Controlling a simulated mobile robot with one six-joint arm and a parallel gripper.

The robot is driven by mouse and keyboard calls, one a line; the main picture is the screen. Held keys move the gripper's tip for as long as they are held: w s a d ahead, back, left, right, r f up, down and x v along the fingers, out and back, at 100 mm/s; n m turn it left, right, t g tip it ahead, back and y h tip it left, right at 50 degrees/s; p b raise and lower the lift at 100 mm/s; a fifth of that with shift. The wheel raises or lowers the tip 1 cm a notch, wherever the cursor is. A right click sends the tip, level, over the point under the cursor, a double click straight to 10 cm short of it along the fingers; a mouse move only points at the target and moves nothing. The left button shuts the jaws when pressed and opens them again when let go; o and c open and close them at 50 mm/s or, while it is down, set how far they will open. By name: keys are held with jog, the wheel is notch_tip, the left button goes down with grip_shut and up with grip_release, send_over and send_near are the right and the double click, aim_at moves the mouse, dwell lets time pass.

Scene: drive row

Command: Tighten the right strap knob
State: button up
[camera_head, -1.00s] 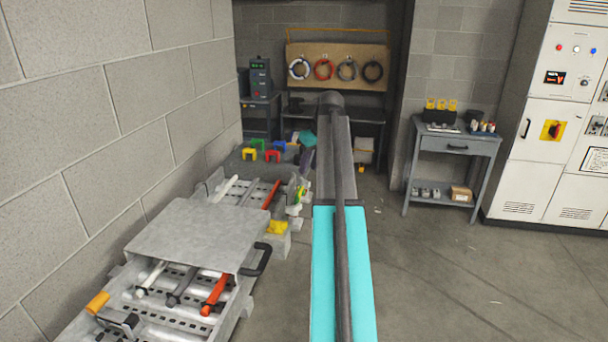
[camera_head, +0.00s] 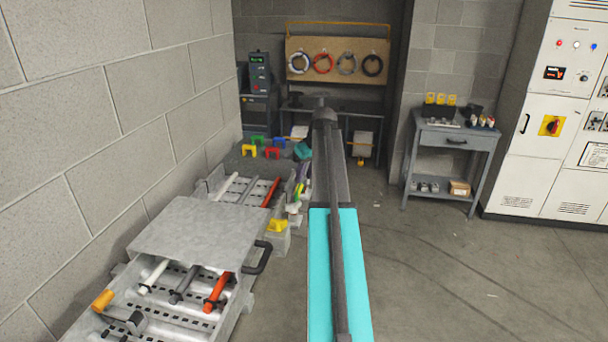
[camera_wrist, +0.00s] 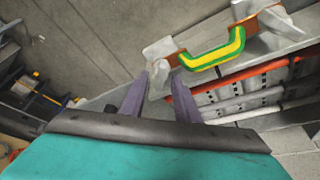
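Which one the task calls right I cannot tell. My gripper (camera_wrist: 160,76) has its purple fingers apart with nothing visible between them. The fingertips are near the left-end knob; contact cannot be told. In the head view the strap (camera_head: 298,189) is small and partly hidden beside my arm, and my gripper shows only in part.
In the head view a grey slab (camera_head: 195,228) covers part of a tray of busbars on the left. A black handle (camera_head: 258,258) sticks out from it. A small grey table (camera_head: 460,140) stands at right; the floor between is clear.

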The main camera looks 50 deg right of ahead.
grip_shut()
jog(key=shift+a, duration=0.15)
